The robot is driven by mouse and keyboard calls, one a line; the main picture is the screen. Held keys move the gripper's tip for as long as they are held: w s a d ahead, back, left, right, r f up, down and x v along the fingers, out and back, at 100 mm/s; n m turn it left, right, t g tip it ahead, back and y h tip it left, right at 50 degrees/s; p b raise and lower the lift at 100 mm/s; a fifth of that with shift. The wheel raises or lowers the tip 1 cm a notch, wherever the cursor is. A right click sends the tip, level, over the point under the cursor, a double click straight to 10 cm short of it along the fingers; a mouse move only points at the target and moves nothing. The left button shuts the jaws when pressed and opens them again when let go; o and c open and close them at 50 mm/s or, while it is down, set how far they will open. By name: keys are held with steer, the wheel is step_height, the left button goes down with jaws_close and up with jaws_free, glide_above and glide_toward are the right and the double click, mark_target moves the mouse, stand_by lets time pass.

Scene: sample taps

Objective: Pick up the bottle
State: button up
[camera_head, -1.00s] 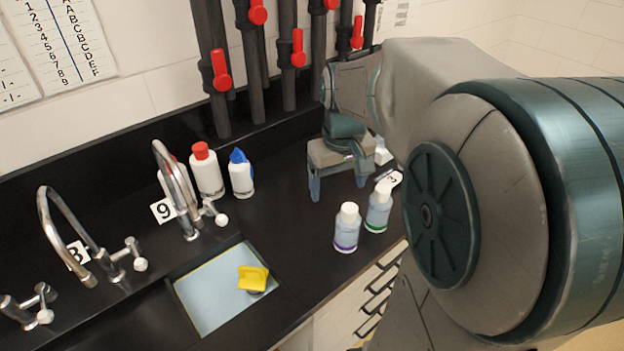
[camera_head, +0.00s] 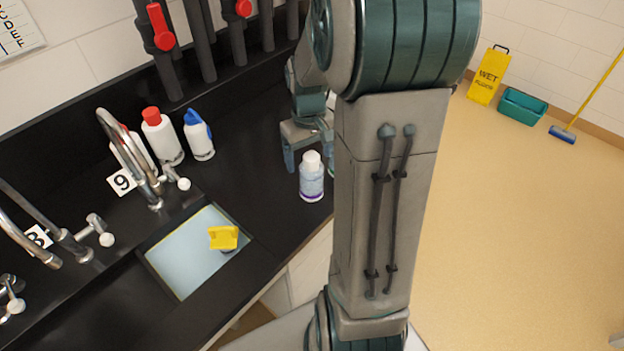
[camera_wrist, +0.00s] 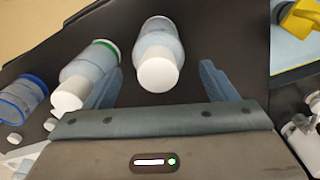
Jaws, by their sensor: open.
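A white-capped bottle with a purple band (camera_head: 311,182) stands on the black counter near its front edge. In the wrist view this bottle (camera_wrist: 160,40) sits between the lines of my two fingers, cap towards the palm. My gripper (camera_head: 307,155) is open and empty, just behind the bottle in the head view; its right finger is mostly hidden. In the wrist view my gripper (camera_wrist: 161,78) has its fingers spread wide on either side of the cap. A green-banded bottle (camera_wrist: 88,66) is close to the left finger there. In the head view my arm mostly hides it.
A blue-ringed bottle (camera_wrist: 22,97) is further left in the wrist view. Red-capped (camera_head: 162,138) and blue-topped (camera_head: 199,136) bottles stand by the taps. A sink (camera_head: 185,255) holds a yellow object (camera_head: 223,238).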

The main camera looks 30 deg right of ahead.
mark_target(312, 170)
steer(key=f, duration=0.1)
steer(key=s+f, duration=0.1)
steer(key=f, duration=0.1)
steer(key=shift+f+p, duration=0.25)
steer(key=shift+p, duration=0.15)
steer(key=shift+f, duration=0.65)
steer(key=c, duration=1.2)
steer(key=shift+r, duration=0.1)
steer(key=shift+c, duration=0.2)
